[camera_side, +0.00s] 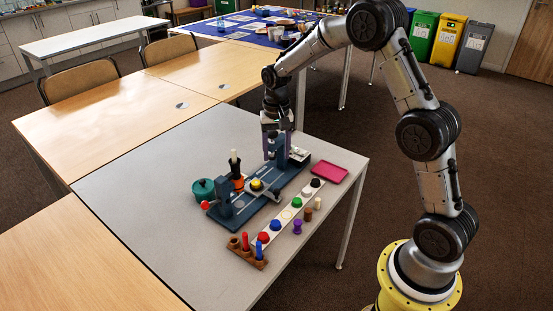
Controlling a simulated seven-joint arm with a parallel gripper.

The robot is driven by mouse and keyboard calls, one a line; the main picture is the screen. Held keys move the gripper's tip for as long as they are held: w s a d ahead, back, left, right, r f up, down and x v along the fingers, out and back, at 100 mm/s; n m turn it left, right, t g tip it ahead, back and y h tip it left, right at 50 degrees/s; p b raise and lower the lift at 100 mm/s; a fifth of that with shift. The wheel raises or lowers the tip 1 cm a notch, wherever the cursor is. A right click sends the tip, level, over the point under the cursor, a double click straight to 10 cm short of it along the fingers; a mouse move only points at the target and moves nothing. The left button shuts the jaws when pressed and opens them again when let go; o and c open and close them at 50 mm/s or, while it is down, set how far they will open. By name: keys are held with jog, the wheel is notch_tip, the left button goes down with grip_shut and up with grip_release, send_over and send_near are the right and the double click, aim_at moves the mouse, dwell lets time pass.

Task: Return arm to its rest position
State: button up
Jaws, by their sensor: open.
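My gripper (272,150) points down over the far end of the dark blue base board (240,212) on the grey table. It is open, and I see nothing held in it. Its fingertips are small and partly hidden among the blue uprights at that end of the board, so I cannot tell whether they touch anything. My arm arches from the yellow base at the right, up and over to the board.
A white strip (275,229) with several coloured knobs lies along the board. Nearby are a brown rack (247,254) with pegs, a green round pot (203,189), and a pink tray (329,172). The table's left part is clear.

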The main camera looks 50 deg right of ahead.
jog(key=s+a+r+n+t, duration=0.1)
jog(key=s+a+r+t, duration=0.15)
jog(key=s+r, duration=0.45)
jog(key=s+a+r+n+t, duration=0.15)
jog(key=a+r, duration=0.25)
jog(key=r, duration=0.8)
jog(key=s+a+f+n, duration=0.1)
jog(key=s+n, duration=0.1)
jog(key=s, duration=0.4)
jog(key=s+a+f+n+t, duration=0.1)
jog(key=s+n, duration=0.1)
jog(key=s, duration=0.5)
jog(key=s+a+f+n, duration=0.1)
jog(key=s+n, duration=0.1)
jog(key=s, duration=0.5)
jog(key=shift+a+f+t, duration=0.25)
jog(key=shift+t, duration=0.05)
